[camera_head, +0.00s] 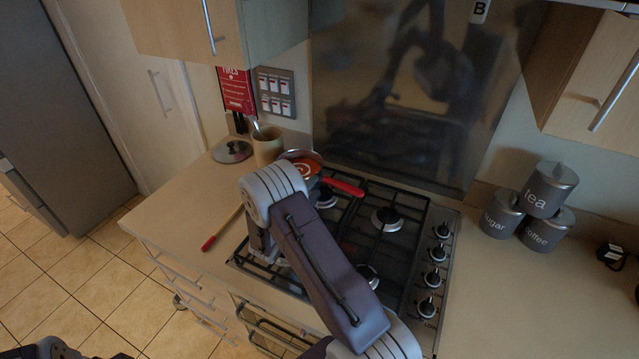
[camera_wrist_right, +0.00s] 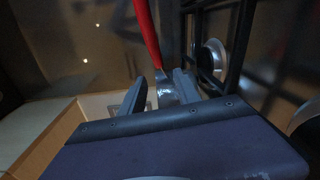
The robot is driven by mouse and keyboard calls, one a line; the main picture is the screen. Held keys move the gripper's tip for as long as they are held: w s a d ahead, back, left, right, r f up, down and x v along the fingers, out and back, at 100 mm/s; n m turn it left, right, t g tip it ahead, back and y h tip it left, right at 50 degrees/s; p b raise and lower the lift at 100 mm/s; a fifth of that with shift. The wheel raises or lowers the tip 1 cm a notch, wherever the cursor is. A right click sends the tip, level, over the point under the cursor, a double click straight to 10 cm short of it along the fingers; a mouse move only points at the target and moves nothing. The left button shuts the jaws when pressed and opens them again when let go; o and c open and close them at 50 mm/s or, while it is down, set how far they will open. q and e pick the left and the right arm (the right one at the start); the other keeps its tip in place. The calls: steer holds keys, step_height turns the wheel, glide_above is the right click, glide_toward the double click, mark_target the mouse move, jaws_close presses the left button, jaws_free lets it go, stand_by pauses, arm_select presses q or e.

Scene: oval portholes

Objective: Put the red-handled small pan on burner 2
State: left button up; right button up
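The red-handled small pan (camera_head: 302,155) is at the back left of the hob (camera_head: 433,300). Its red handle (camera_head: 343,186) points right toward the middle. My right arm reaches over the hob's left side and hides part of the pan. In the right wrist view, a red handle (camera_wrist_right: 147,30) with a metal neck lies between the fingers of my right gripper (camera_wrist_right: 161,80). The neck is close to the right finger, with a narrow gap on the left. Only a dark piece of my left arm shows at the bottom left edge. I see no burner numbers.
A utensil with a red tip (camera_head: 208,243) lies at the counter's left front. A lid (camera_head: 232,151) and a utensil pot (camera_head: 267,146) stand behind it. Grey canisters (camera_head: 502,215) stand at the right. The right counter (camera_head: 540,300) is mostly clear.

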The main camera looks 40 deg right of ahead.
steer(key=v, duration=0.6)
steer(key=shift+b, duration=0.4)
steer(key=shift+a, duration=0.1)
